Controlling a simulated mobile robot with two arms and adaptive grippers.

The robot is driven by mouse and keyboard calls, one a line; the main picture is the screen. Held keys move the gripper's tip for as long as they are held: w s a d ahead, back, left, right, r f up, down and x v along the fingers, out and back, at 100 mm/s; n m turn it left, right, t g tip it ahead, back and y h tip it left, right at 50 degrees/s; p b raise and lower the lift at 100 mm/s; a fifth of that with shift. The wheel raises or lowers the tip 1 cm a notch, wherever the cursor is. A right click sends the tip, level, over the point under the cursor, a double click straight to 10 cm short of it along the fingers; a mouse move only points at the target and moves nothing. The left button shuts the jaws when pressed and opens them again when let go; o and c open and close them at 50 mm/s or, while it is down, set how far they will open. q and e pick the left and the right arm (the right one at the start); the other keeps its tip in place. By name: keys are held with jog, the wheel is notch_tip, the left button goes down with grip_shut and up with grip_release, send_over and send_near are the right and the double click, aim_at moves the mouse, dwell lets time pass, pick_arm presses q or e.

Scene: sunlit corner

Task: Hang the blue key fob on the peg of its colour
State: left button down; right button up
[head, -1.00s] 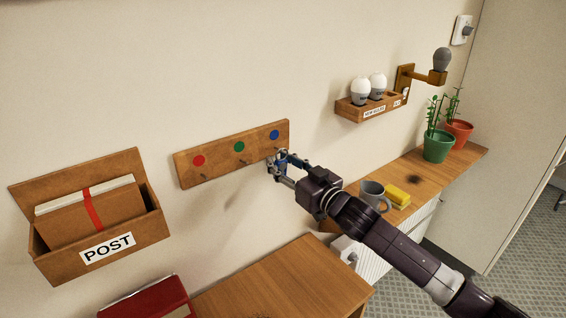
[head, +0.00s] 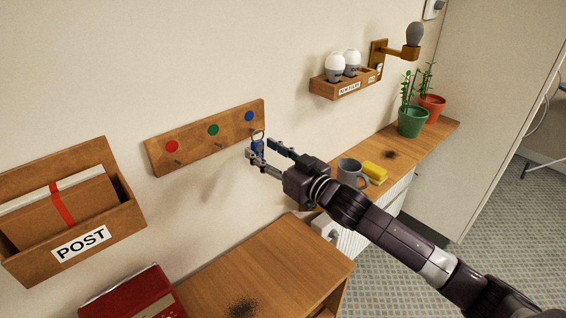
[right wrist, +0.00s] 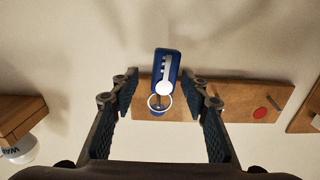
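The blue key fob (head: 257,147) with its silver key and ring hangs by the blue dot (head: 249,116) at the right end of the wooden peg board (head: 195,145). In the right wrist view the fob (right wrist: 174,65) is in front of the board (right wrist: 240,98), and its ring (right wrist: 160,104) appears to be around the peg there. My right gripper (head: 270,155) is open at the fob. In the right wrist view its fingers (right wrist: 166,95) stand on either side of the fob with gaps to both. My left gripper is not in view.
The red dot (head: 172,147) and green dot (head: 213,130) have bare pegs below. A POST box (head: 80,245) hangs at left, a bulb rack (head: 345,88) at upper right. A grey mug (head: 352,172), yellow sponge (head: 375,173) and plants (head: 412,122) stand on the shelf below.

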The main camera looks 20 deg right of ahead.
jog(key=v, duration=0.8)
jog(key=shift+s+r, duration=0.2)
jog(key=shift+s, duration=0.1)
